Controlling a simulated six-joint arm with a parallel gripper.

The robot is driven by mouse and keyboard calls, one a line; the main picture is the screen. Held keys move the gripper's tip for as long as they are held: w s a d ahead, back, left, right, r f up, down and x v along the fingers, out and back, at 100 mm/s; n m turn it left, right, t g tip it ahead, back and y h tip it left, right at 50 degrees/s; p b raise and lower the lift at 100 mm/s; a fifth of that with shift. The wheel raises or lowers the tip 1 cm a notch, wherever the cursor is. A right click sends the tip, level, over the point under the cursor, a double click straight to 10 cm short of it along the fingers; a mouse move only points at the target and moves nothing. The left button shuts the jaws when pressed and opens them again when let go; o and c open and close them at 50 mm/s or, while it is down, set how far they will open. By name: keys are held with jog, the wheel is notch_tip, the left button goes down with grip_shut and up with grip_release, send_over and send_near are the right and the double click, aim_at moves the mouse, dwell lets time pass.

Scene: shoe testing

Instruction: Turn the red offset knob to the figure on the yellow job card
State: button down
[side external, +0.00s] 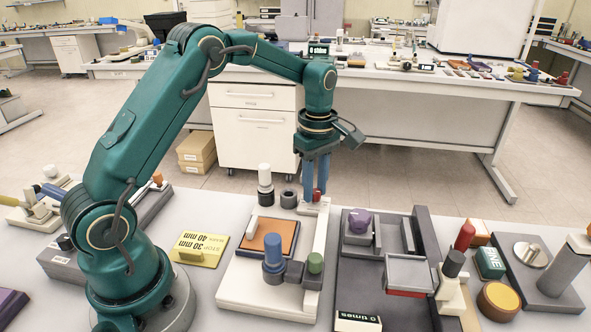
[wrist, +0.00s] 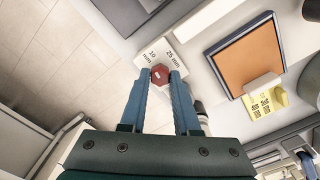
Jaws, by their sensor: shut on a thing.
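The red offset knob (side external: 317,195) is at the far end of the pale fixture (side external: 318,235). My gripper (side external: 316,185) points down over it, its blue fingers shut on it. In the wrist view the red hexagonal knob (wrist: 160,75) sits between the fingertips of my gripper (wrist: 160,77). The plate (wrist: 172,50) around it carries the labels "10 mm" and "25 mm"; the fingers may cover others. The yellow job card (side external: 199,249) lies left of the fixture with its print upside down; I make out "STOP 30 mm" and "40 mm".
An orange pad (side external: 272,238) and a blue-topped post (side external: 273,258) are on the pale fixture. A white-capped black cylinder (side external: 265,184) and a dark ring (side external: 288,198) stand close left of my gripper. A dark fixture (side external: 375,270) stands to the right.

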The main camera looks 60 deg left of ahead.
jog(key=m, duration=1.3)
jog(key=shift+m, duration=0.3)
jog(key=m, duration=0.4)
jog(key=shift+d, duration=0.1)
jog(key=m, duration=0.8)
jog(key=shift+m, duration=0.3)
jog(key=m, duration=0.4)
jog(key=shift+r+m, duration=0.1)
jog(key=shift+m, duration=1.9)
